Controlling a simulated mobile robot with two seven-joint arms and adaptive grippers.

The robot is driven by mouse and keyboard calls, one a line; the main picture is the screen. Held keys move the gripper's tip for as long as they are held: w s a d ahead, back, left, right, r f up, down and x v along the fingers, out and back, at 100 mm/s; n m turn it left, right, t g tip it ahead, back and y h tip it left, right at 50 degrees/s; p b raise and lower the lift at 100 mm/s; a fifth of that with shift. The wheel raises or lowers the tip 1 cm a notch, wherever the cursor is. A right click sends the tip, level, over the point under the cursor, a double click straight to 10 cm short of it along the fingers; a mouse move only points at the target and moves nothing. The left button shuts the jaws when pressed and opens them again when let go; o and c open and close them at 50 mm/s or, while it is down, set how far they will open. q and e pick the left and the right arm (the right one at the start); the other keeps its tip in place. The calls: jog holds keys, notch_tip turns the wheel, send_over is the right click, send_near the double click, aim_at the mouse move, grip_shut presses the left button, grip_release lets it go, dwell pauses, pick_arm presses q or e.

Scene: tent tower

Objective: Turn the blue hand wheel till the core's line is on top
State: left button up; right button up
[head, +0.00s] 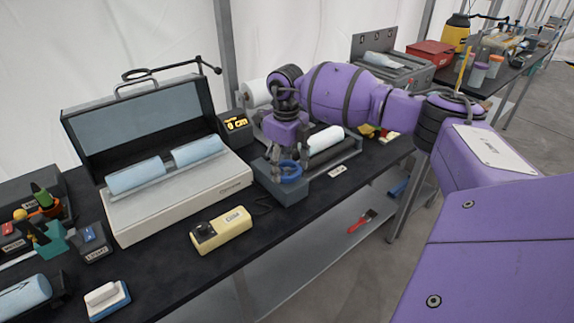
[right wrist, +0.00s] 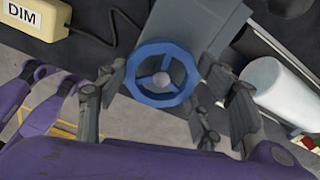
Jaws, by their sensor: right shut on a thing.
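The blue hand wheel (head: 290,171) sits at the front end of a grey stand on the dark bench. My right gripper (head: 284,160) reaches down over it and is shut on it. In the right wrist view the wheel (right wrist: 137,75) shows its round rim and spokes between the fingers (right wrist: 168,84). A white core (head: 325,139) lies in the grey stand behind and right of the wheel, and part of it (right wrist: 277,88) shows in the wrist view. I cannot make out a line on the core. My left gripper is not in view.
A cream control box labelled DIM (head: 221,229) lies in front left. A large open case (head: 180,206) with light blue rolls stands left of the wheel. A small black box with a yellow display (head: 235,127) stands behind. A small white label (head: 337,171) lies right of the wheel.

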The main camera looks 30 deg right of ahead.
jog(key=m+p, duration=0.1)
jog(key=m, duration=0.1)
jog(key=shift+a+r+m, duration=0.1)
jog(key=shift+m, duration=0.2)
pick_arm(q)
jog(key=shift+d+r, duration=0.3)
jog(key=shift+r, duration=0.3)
pick_arm(e)
jog(key=shift+m, duration=0.8)
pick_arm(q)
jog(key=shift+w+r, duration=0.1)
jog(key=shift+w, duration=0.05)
pick_arm(e)
jog(key=o, duration=1.1)
jog(key=shift+w, duration=0.1)
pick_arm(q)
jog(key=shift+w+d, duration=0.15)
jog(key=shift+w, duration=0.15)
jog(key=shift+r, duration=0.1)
